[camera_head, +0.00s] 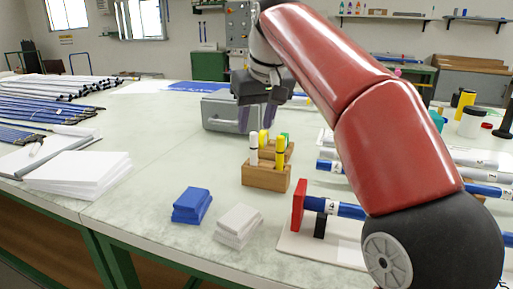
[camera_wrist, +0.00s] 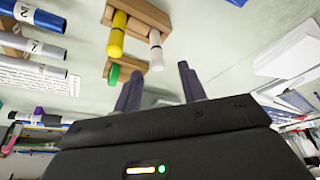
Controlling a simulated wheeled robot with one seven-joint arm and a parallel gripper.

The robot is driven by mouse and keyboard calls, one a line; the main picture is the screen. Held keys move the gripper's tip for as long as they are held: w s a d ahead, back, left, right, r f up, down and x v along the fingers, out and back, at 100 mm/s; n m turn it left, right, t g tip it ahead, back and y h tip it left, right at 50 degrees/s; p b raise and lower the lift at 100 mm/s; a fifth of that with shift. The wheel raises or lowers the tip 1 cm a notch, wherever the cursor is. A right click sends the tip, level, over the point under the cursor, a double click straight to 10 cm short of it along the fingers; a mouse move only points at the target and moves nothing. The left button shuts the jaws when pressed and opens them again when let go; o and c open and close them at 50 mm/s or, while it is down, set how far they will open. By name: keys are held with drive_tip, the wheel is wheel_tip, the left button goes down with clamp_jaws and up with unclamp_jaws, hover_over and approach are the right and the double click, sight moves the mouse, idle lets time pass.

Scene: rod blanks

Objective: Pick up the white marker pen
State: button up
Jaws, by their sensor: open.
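The white marker pen (camera_head: 253,149) stands upright in a wooden holder (camera_head: 266,178) on the table. A yellow marker (camera_head: 280,153) stands to its right in the same holder. My gripper (camera_head: 258,118) is open and empty, above and behind the holder in the head view. In the wrist view the white marker (camera_wrist: 156,50) shows just beyond my open fingers (camera_wrist: 158,88), a little left of the right finger and apart from both. The yellow marker (camera_wrist: 117,34) and a green one (camera_wrist: 113,74) are to its left there.
A grey case (camera_head: 220,112) stands behind the holder. Blue blocks (camera_head: 191,205) and white blocks (camera_head: 238,226) lie in front. Blue-banded rods (camera_head: 340,208) on racks lie to the right, and stacked white sheets (camera_head: 80,174) to the left. The table left of the holder is clear.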

sight(252, 144)
drive_tip(key=shift+w+f, duration=0.15)
drive_tip(key=shift+w, duration=0.05)
drive_tip(key=b+x, duration=0.2)
drive_tip(key=x, duration=0.5)
drive_tip(key=shift+d+f, duration=0.15)
drive_tip(key=shift+s, duration=0.1)
clamp_jaws()
